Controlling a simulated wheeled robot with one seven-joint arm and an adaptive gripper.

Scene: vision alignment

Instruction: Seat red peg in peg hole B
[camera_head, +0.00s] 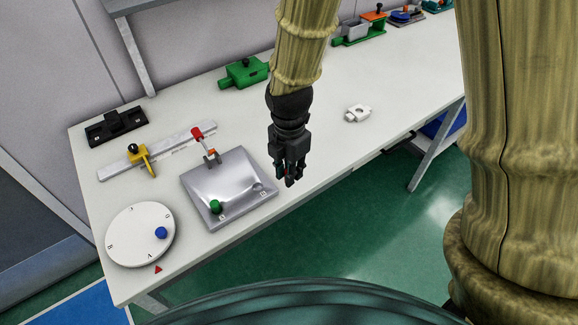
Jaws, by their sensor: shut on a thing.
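The silver plate (210,180) lies on the table with a slightly domed top. A green peg (215,206) stands at its front left corner. A peg hole (257,188) with a small mark beside it shows at its right corner; the letter is too small to read surely. My gripper (290,182) points down just right of the plate, near the table's front edge. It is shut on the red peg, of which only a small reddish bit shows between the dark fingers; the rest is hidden.
A red-handled lever (203,143) rises at the plate's back edge. A white dial (138,236) with a blue knob is at left. A ruler with a yellow slider (141,157), a black block (116,127) and a green block (243,72) lie behind. A white part (358,113) lies right.

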